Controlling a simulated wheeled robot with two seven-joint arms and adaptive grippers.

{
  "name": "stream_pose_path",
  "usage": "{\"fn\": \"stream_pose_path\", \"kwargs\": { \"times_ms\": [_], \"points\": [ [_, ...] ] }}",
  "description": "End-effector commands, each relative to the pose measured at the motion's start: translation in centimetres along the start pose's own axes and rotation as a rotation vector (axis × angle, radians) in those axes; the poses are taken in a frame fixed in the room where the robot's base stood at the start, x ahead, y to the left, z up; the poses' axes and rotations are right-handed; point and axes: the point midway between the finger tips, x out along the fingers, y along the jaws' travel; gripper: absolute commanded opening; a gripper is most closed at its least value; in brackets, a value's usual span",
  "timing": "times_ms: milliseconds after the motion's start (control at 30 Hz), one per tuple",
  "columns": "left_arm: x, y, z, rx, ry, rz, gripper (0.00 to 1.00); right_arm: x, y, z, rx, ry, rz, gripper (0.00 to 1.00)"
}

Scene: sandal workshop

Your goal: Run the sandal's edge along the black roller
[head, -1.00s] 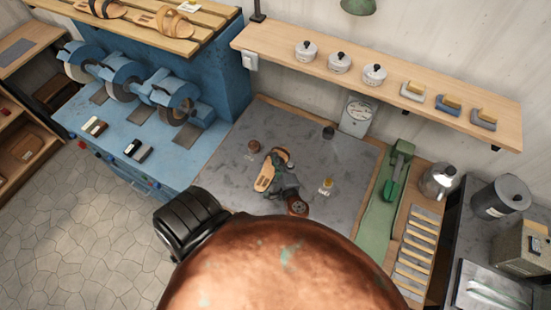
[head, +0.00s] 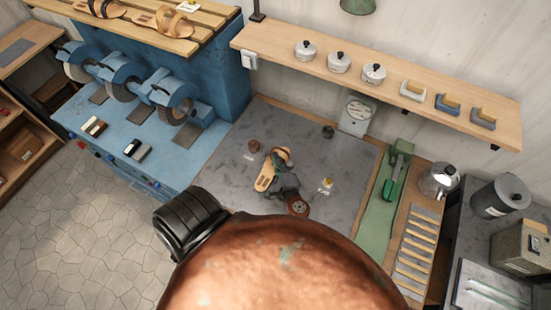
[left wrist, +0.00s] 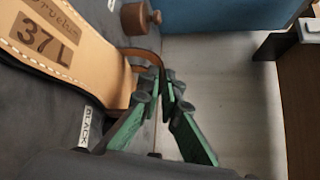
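The tan sandal (head: 266,177) is above the grey bench mat, its dark strap side near my left gripper (head: 284,184). In the left wrist view the sandal (left wrist: 92,52) is close, marked "37 L", with pale edge stitching. My left gripper (left wrist: 163,82) has its green fingers drawn together at the tips on a brown strap at the sandal's side. A label reading "BLACK" (left wrist: 84,127) shows beside the sandal's edge; I cannot make out the black roller itself. A brown knobbed piece (left wrist: 140,18) stands near the sandal. My right gripper is not in view.
A yellow-topped piece (head: 326,183) and a small dark piece (head: 328,132) stand on the grey mat (head: 350,158). A dial scale (head: 357,115) is at the back. Blue grinding machines (head: 125,78) stand left, and a green tool (head: 392,180) right. My copper-coloured body part fills the foreground.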

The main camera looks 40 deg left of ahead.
Motion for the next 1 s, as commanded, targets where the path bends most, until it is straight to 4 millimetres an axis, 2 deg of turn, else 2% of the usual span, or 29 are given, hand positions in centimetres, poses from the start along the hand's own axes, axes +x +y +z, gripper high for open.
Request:
{"fn": "stream_pose_path", "kwargs": {
  "times_ms": [1000],
  "points": [
    [-1.1,0.6,1.1,0.0,0.0,-0.001,0.0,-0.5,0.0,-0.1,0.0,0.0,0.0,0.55]
  ]
}}
